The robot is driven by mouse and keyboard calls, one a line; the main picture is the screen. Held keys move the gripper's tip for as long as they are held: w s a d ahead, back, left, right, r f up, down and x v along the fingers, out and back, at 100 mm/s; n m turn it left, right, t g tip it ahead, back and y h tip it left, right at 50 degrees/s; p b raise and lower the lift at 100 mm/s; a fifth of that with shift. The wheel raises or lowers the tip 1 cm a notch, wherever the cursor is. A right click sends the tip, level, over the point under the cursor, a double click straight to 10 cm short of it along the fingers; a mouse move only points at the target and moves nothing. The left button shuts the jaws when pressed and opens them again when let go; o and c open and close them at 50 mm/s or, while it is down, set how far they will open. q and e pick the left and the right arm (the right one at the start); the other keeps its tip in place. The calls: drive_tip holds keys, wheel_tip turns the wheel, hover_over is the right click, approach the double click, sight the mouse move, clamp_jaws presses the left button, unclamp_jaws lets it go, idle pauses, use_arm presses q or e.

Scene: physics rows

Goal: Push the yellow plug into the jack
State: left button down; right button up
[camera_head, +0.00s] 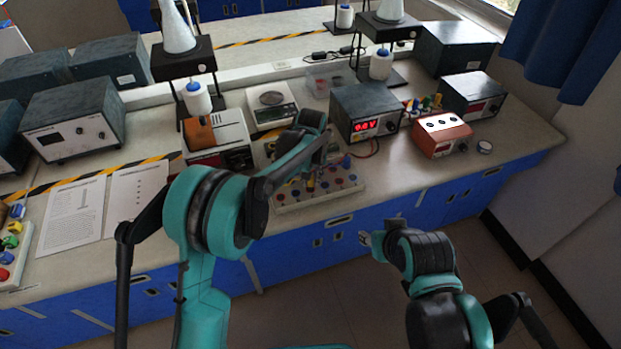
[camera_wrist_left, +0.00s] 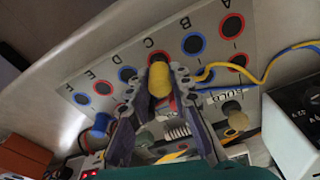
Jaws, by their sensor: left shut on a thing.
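The yellow plug (camera_wrist_left: 158,80) is between the fingers of my left gripper (camera_wrist_left: 160,86) in the left wrist view. My left gripper is shut on it, just over the jack board (camera_wrist_left: 208,66). In the head view, my left gripper (camera_head: 312,180) is at the middle of the board (camera_head: 290,202). A ringed red jack (camera_wrist_left: 157,57) shows just beyond the plug. Whether the plug tip is inside a jack is hidden. My right gripper (camera_head: 375,238) hangs in front of the bench, away from the board; its finger opening is unclear.
Yellow and blue leads (camera_wrist_left: 285,58) cross the right of the board in the wrist view. A blue plug (camera_head: 346,161) stands at its back right. A meter (camera_head: 366,113) and an orange box (camera_head: 441,134) stand behind. Printed sheets (camera_head: 75,212) lie left.

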use_arm(q)
drive_tip(key=shift+f+b, duration=0.7)
drive_tip(key=shift+f, duration=0.35)
idle(0.7)
drive_tip(key=c, duration=0.9)
unclamp_jaws()
drive_tip(key=shift+r+p, duration=2.15)
drive_tip(key=shift+r, duration=1.1)
